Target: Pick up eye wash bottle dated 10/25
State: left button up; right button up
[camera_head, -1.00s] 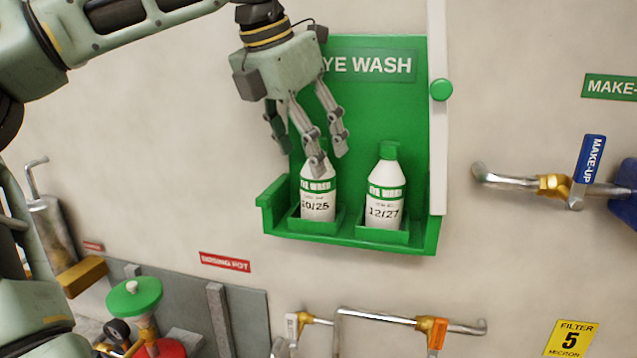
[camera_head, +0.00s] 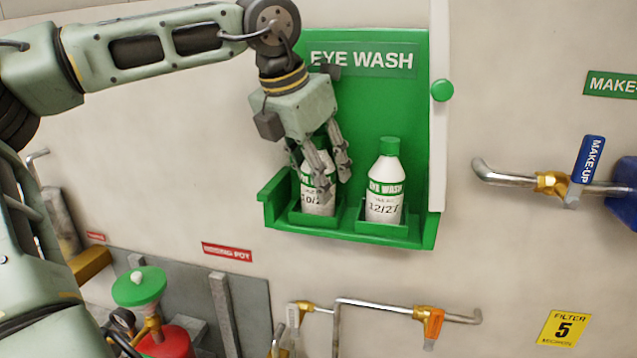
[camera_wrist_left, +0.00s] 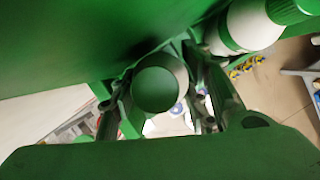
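The eye wash bottle dated 10/25 (camera_head: 318,200) stands upright in the left holder of the green shelf (camera_head: 345,236). My left gripper (camera_head: 329,174) is lowered over it from above, its fingers around the bottle's upper part and hiding its cap and part of the date. In the left wrist view the bottle's green cap (camera_wrist_left: 157,90) lies between the fingers, which look spread, with gaps on either side. The bottle dated 12/27 (camera_head: 385,190) stands upright in the right holder, its green cap clear. My right gripper is not in view.
The green EYE WASH back panel (camera_head: 400,110) is close behind the bottles. A white door edge with a green knob (camera_head: 442,90) stands at its right. A make-up valve (camera_head: 580,170) is farther right. Pipes with an orange-handled valve (camera_head: 432,322) run below.

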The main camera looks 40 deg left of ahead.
pick_arm(q)
jog(key=c, duration=0.8)
jog(key=shift+o, duration=0.2)
